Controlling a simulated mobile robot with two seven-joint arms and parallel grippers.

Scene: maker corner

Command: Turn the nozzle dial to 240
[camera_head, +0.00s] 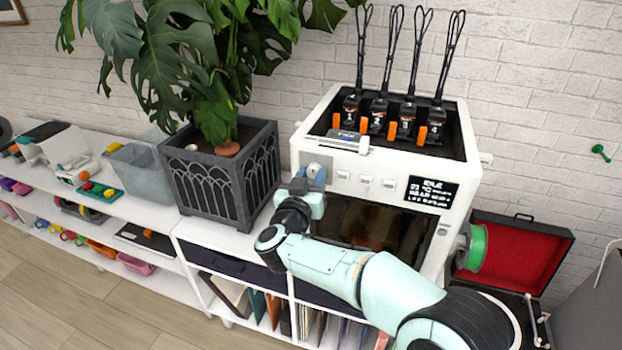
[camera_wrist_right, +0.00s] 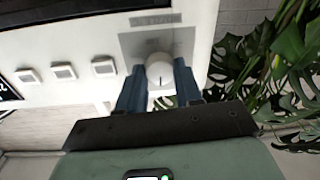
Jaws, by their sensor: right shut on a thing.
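The white printer (camera_head: 468,148) stands on the shelf top, with a dark display (camera_head: 431,193) at the right of its front panel. My right gripper (camera_head: 313,180) is at the panel's left end. In the right wrist view, the round white nozzle dial (camera_wrist_right: 160,72) with a dark pointer line sits on a grey plate. The blue fingers of my right gripper (camera_wrist_right: 160,88) are on either side of the dial, shut on it. The dial also shows in the head view (camera_head: 315,169), partly hidden by the gripper. The dial's numbers are not readable. My left gripper is not in view.
Several square white buttons (camera_head: 343,177) run along the panel right of the dial. A potted plant (camera_head: 222,170) stands close left of the printer, its leaves near my right gripper. A green spool (camera_head: 476,248) and a red-lined open case (camera_head: 518,252) are at the right.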

